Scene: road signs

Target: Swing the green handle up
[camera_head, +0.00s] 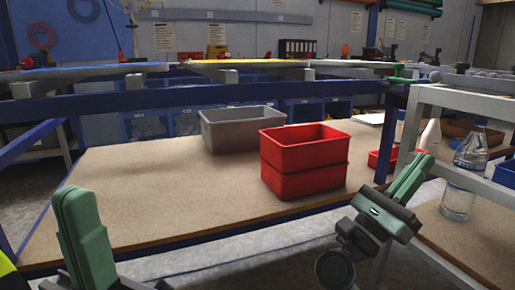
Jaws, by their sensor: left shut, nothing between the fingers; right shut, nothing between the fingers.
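A small green bar (402,80), which looks like the green handle, lies roughly level by the grey and blue frame at the upper right. It is small and partly merged with the frame, so its pivot cannot be made out. My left gripper (76,200) has green fingers and is shut and empty at the lower left, far from the green bar. My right gripper (411,178) also has green fingers and is shut and empty at the right, below the green bar and apart from it in the picture.
Stacked red bins (304,160) and a grey bin (239,129) stand on a brown bench top (150,190). A white frame (455,100) and a clear bottle (465,170) are at the right. A blue rail (150,105) crosses behind the bench. The bench's left part is clear.

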